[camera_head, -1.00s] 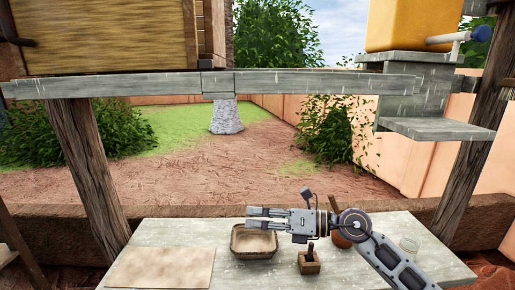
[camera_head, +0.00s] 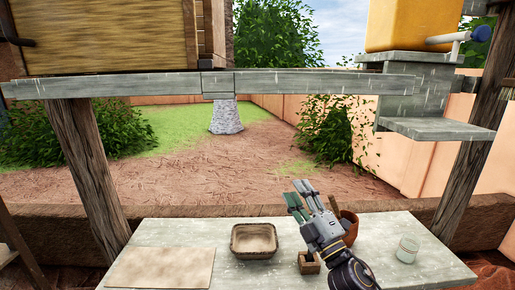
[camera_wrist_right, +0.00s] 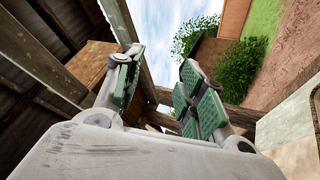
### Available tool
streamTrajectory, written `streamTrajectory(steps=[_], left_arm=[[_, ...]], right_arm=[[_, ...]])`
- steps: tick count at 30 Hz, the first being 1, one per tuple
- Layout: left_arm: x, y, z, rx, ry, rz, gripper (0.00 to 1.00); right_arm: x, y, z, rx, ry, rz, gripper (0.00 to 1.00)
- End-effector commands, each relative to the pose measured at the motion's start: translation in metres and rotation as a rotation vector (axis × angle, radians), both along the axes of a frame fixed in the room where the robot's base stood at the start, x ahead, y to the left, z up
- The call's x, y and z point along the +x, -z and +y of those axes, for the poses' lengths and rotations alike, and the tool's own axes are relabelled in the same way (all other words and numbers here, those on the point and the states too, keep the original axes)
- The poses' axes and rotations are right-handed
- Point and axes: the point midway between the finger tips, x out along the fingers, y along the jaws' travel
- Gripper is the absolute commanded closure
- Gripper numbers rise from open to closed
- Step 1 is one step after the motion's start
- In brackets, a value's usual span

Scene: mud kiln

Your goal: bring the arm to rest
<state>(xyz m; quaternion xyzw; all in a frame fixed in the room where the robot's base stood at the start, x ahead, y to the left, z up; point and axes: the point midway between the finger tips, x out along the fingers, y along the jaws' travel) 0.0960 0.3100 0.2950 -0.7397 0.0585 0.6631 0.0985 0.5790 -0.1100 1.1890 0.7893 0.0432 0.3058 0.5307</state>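My right gripper (camera_head: 298,196) is above the right half of the worktable, its fingers pointing up and slightly left. In the right wrist view its two green-padded fingers (camera_wrist_right: 160,95) stand apart with nothing between them. The grey worktable (camera_head: 225,277) lies below. My right arm covers part of a small wooden block holder (camera_head: 309,267) and part of a reddish-brown pot (camera_head: 351,228). My left gripper is in neither view.
A square tan bowl (camera_head: 254,255) stands left of my right gripper, and a flat tan board (camera_head: 160,268) lies at the table's left. A glass jar (camera_head: 407,250) stands at the right. A grey beam (camera_head: 300,83) and ledge (camera_head: 437,129) cross above. The table between board and bowl is clear.

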Motion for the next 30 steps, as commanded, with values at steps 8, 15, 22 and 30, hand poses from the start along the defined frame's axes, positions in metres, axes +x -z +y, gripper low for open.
streamTrajectory(steps=[8,15,22,30], left_arm=[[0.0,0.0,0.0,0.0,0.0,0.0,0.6],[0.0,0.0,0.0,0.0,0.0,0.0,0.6],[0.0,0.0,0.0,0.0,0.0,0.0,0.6],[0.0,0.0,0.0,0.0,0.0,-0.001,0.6]], right_arm=[[0.006,0.055,-0.051,0.235,0.161,0.273,0.6],[-0.004,0.12,-0.087,0.408,0.298,0.531,0.6],[-0.033,0.189,-0.112,0.548,0.423,0.795,0.6],[-0.089,0.268,-0.126,0.679,0.561,1.123,0.6]])
